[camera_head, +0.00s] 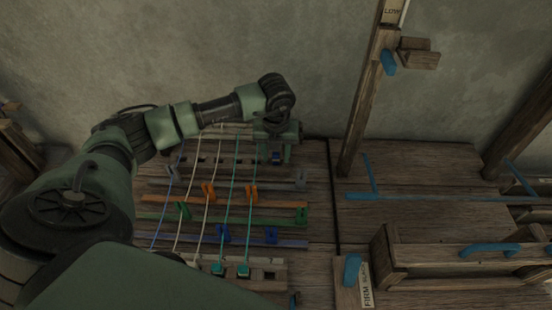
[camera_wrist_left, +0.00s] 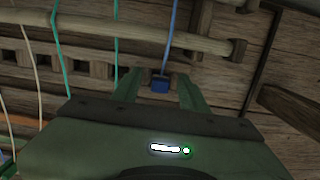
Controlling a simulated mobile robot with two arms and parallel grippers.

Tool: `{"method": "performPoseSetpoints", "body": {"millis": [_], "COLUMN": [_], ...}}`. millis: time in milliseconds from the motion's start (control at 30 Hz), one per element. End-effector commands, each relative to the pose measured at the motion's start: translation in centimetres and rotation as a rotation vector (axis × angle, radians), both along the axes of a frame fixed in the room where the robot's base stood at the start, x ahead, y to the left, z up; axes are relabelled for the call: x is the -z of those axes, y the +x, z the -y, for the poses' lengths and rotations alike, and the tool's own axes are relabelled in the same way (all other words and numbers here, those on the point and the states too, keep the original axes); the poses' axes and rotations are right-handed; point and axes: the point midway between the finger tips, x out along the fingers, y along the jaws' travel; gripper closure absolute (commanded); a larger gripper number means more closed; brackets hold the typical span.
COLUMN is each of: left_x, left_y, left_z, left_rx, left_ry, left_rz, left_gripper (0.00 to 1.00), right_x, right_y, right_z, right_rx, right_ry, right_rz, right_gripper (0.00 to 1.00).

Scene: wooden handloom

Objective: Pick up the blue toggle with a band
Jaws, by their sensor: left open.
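The blue toggle (camera_wrist_left: 159,84) is a small block with a blue band (camera_wrist_left: 171,35) running up from it in the left wrist view. It sits by the notched wooden rail. In the head view the toggle (camera_head: 276,156) shows as a small blue spot below my left wrist. My left gripper (camera_head: 277,160) points down at the rail's right end. Its two green fingers (camera_wrist_left: 160,91) are open, one on each side of the toggle in the picture, with gaps visible. Whether the fingertips reach its depth is unclear. My right gripper is out of view.
Teal and pale cords stretch over the loom left of my gripper, with orange, green and blue clips on bars (camera_head: 235,201). Two teal toggles (camera_head: 243,270) sit on the front rail. A wooden post (camera_head: 362,105) stands to the right. The tabletop (camera_head: 430,165) beyond it is partly bare.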

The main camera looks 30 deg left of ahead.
Motion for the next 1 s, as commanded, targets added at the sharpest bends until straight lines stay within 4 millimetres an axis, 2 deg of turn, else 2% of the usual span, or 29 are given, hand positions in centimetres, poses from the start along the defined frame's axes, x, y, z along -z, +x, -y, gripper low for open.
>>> {"method": "performPoseSetpoints", "body": {"millis": [100,167,267,300,733,867,1000], "left_x": [0.0,0.0,0.0,0.0,-0.7,-2.1,-5.0], "left_y": [0.0,0.0,0.0,0.0,0.1,0.1,0.2], "left_z": [0.0,0.0,0.0,0.0,0.0,0.0,0.1], "left_rx": [0.0,0.0,0.0,0.0,0.0,0.0,0.002], "left_ry": [0.0,0.0,0.0,0.0,-0.001,-0.002,-0.002], "left_rz": [0.0,0.0,0.0,0.0,0.003,0.005,0.007], "left_gripper": [0.56,0.7,0.98,1.0,1.0,1.0,1.0], "right_x": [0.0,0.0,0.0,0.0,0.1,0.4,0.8], "right_y": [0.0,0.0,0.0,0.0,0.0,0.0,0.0], "right_z": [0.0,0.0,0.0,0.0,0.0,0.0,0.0], "right_rx": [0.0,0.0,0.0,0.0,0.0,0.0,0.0], "right_ry": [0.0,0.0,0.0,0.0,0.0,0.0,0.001], "right_rz": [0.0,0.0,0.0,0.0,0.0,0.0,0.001], "right_gripper": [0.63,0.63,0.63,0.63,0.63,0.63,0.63]}}
